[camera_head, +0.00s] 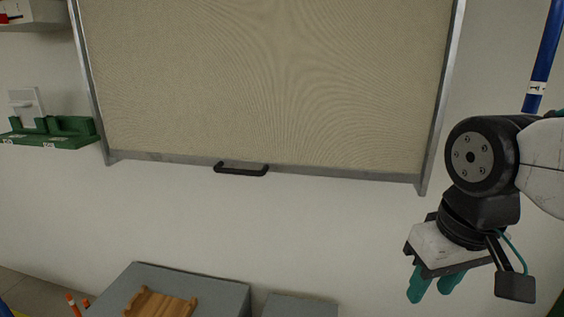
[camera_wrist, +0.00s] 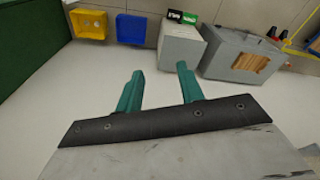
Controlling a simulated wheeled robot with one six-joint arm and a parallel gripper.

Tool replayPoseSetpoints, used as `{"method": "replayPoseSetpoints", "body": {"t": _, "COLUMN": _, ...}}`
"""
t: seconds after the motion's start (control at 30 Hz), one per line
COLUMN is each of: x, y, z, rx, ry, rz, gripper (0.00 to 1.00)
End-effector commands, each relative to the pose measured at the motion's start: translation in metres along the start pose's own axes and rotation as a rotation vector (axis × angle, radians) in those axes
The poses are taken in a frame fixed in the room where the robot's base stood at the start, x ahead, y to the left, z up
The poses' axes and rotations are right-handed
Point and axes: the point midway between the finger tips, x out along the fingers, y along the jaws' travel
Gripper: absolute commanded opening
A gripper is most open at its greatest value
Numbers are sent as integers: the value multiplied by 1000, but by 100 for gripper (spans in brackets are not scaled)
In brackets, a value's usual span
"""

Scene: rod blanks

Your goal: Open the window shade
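The window shade (camera_head: 265,80) is a beige fabric panel in a grey metal frame on the white wall. It hangs down to the frame's bottom bar and covers the whole visible opening. A black handle (camera_head: 241,169) sits at the middle of the bottom bar. My gripper (camera_head: 432,288) is to the right of the shade and lower than the handle, pointing down, well apart from both. Its teal fingers are spread with nothing between them, as the wrist view (camera_wrist: 160,80) also shows. The shade is not in the wrist view. The top of the shade is cut off.
A green holder (camera_head: 50,132) is on the wall at left. A grey box (camera_head: 190,285) with a wooden rack (camera_head: 160,303) stands below the shade, beside another grey box (camera_head: 298,306). A blue pipe (camera_head: 543,60) runs at right. Yellow (camera_wrist: 88,24) and blue (camera_wrist: 132,29) bins lie on the floor.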

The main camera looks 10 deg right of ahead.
Motion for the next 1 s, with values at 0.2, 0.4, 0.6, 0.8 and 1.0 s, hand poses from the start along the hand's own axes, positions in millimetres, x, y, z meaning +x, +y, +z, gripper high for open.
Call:
{"method": "replayPoseSetpoints", "body": {"t": 0.2, "x": 17, "y": -17, "z": -96, "rx": -316, "ry": 216, "rz": 23, "gripper": 38}}
{"method": "replayPoseSetpoints", "body": {"t": 0.4, "x": 38, "y": -67, "z": -230, "rx": -791, "ry": 576, "rz": 137, "gripper": 38}}
{"method": "replayPoseSetpoints", "body": {"t": 0.6, "x": 53, "y": -147, "z": -327, "rx": -1204, "ry": 944, "rz": 336, "gripper": 38}}
{"method": "replayPoseSetpoints", "body": {"t": 0.8, "x": 61, "y": -209, "z": -368, "rx": -1436, "ry": 1209, "rz": 553, "gripper": 38}}
{"method": "replayPoseSetpoints", "body": {"t": 1.0, "x": 63, "y": -235, "z": -379, "rx": -1506, "ry": 1315, "rz": 658, "gripper": 38}}
